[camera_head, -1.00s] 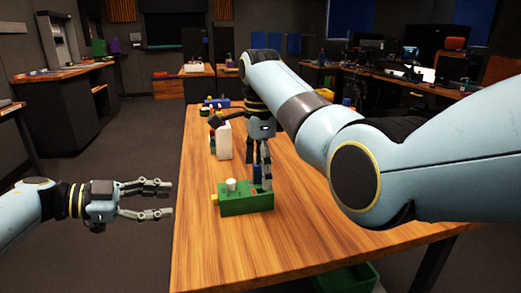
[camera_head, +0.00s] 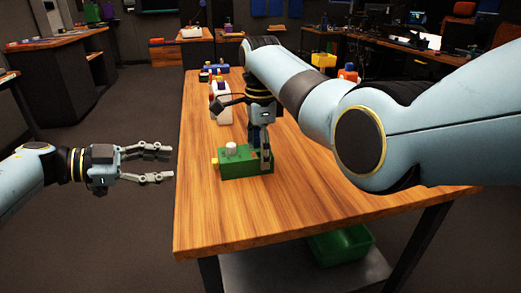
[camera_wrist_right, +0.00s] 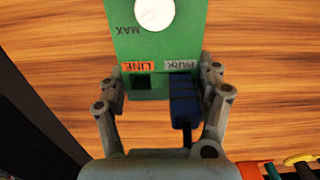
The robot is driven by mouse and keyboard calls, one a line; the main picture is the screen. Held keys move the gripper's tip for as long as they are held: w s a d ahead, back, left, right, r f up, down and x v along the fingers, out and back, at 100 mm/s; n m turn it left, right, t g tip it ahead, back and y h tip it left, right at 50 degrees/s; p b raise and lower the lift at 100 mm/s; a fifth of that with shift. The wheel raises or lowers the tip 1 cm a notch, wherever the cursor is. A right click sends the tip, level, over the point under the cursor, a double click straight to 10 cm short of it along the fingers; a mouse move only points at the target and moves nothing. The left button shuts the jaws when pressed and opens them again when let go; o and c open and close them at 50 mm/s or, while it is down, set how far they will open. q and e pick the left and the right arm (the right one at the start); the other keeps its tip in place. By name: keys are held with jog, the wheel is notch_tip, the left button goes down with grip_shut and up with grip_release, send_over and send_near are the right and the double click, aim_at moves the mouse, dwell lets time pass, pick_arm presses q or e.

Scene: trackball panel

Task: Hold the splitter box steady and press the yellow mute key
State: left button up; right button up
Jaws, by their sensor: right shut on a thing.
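The green splitter box (camera_head: 236,168) sits on the wooden table. It has a white knob (camera_head: 231,148) on top and a small yellow key (camera_head: 214,161) at its left end. In the right wrist view the box (camera_wrist_right: 152,50) shows LINE and PARK labels, with a dark blue plug (camera_wrist_right: 184,105) at the PARK side. My left gripper (camera_head: 173,164) is open and empty, left of the table edge, apart from the yellow key.
The wooden table (camera_head: 300,200) is bare in front and to the right of the box. A white container (camera_head: 222,108) and several small coloured things stand behind the box. A yellow bin (camera_head: 323,60) stands farther back. A green crate (camera_head: 340,243) is under the table.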

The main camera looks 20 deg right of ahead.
jog(key=c, duration=0.4)
pick_arm(q)
grip_shut()
pick_arm(e)
jog(key=shift+c, duration=0.3)
dwell(0.7)
